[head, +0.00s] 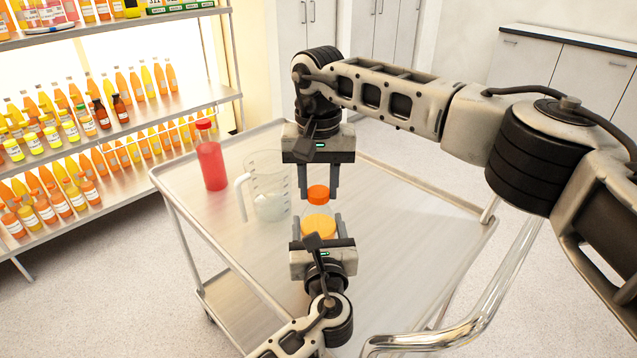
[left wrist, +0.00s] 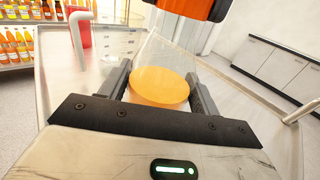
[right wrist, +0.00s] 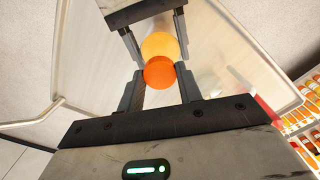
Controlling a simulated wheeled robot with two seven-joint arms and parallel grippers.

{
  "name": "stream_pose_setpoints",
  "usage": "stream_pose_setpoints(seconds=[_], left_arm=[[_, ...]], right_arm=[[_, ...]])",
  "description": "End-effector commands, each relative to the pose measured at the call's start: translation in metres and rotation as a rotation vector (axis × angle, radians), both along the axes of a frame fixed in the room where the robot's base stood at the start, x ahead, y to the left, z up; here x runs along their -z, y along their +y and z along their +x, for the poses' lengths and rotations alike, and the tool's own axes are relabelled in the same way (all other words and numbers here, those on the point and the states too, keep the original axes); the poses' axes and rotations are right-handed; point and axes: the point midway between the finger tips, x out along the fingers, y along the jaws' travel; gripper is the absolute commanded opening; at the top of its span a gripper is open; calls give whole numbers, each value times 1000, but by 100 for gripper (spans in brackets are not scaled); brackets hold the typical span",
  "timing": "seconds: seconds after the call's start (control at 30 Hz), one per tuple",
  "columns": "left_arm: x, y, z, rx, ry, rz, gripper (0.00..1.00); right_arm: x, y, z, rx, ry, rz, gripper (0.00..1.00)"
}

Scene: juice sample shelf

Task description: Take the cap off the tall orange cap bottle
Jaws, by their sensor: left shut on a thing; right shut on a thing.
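The orange cap bottle is clear with orange liquid (head: 318,224) in its lower part, and it stands roughly upright. The liquid also shows in the left wrist view (left wrist: 160,86). Its orange cap (head: 318,193) sits at the top of the neck; I cannot tell how tightly. My left gripper (head: 318,220) is shut on the bottle's body from the near side. My right gripper (head: 319,194) comes from above and the far side and is shut on the cap, which also shows between its fingers in the right wrist view (right wrist: 159,72). The bottle's base is hidden.
A clear handled beaker (head: 267,190) stands on the metal cart (head: 400,235) just left of the grippers. A red bottle (head: 212,162) stands further left. Shelves of juice bottles (head: 110,108) are at the back left. The cart's right side is clear.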

Motion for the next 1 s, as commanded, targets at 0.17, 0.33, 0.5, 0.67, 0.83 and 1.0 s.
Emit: stream_pose_setpoints(seconds=[0.17, 0.33, 0.5, 0.67, 0.83, 1.0], left_arm=[[1, 0, 0, -1, 2, 1, 0], [1, 0, 0, -1, 2, 1, 0], [1, 0, 0, -1, 2, 1, 0], [1, 0, 0, -1, 2, 1, 0], [1, 0, 0, -1, 2, 1, 0], [1, 0, 0, -1, 2, 1, 0]], right_arm=[[-1, 0, 0, 1, -1, 0, 8], [-5, 0, 0, 1, -1, 0, 8], [-11, 0, 0, 1, -1, 0, 8], [-17, 0, 0, 1, -1, 0, 8], [-22, 0, 0, 1, -1, 1, 8], [-22, 0, 0, 1, -1, 1, 8]])
